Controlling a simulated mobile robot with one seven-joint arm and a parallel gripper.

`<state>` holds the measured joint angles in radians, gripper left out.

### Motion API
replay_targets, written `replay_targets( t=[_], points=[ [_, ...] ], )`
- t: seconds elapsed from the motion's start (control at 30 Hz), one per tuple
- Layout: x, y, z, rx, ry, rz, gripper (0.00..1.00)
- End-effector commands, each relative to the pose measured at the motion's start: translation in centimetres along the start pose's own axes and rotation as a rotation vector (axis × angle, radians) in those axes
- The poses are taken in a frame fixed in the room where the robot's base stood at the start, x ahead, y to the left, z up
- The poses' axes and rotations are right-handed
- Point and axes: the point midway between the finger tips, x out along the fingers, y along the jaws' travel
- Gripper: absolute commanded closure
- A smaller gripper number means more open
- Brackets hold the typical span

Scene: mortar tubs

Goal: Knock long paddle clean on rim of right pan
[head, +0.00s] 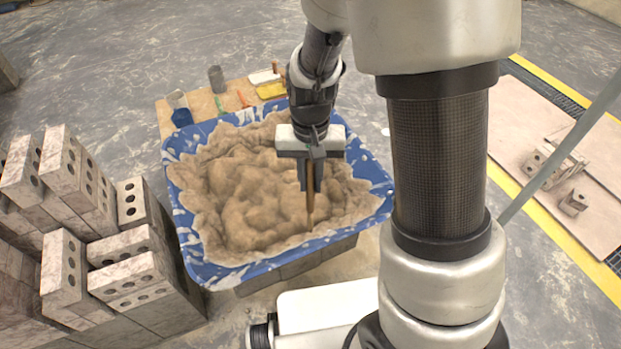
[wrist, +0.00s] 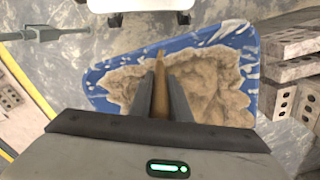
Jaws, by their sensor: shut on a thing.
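A blue tub (head: 377,187) full of lumpy tan mortar (head: 240,180) stands in front of me, its rim smeared with mortar. It is the only pan I see. My gripper (head: 311,185) points down over the tub's right part and is shut on a wooden paddle (head: 310,208). The paddle hangs nearly upright, its lower end above or in the mortar; I cannot tell which. In the wrist view, the paddle (wrist: 160,95) runs between both fingers and its end overlaps the tub's edge (wrist: 97,98). Contact with the rim cannot be told.
Stacked perforated bricks (head: 65,265) crowd the left side. Behind the tub, a board (head: 203,101) holds a blue cup (head: 181,117), a grey cup (head: 217,79) and small tools. On the right lie a pale panel (head: 520,120) with bricks and a yellow floor line.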

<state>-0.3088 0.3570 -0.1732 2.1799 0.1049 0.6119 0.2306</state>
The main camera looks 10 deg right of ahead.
Motion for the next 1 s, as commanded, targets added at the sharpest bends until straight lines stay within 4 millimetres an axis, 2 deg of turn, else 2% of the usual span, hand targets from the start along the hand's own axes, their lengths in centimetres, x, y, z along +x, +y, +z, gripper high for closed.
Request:
replay_targets(
  t=[0.07,0.4,0.47,0.57,0.67,1.0],
  points=[
    [1.4,0.0,0.0,0.000,-0.001,0.000,1.00],
    [11.3,0.1,0.1,0.001,-0.003,0.001,1.00],
    [9.7,0.0,0.0,0.000,0.001,-0.001,1.00],
    [9.1,0.0,0.0,0.000,0.000,0.000,1.00],
    [7.6,0.0,0.0,0.000,0.000,0.000,1.00],
    [1.3,0.0,0.0,-0.001,0.001,0.000,1.00]
  ],
)
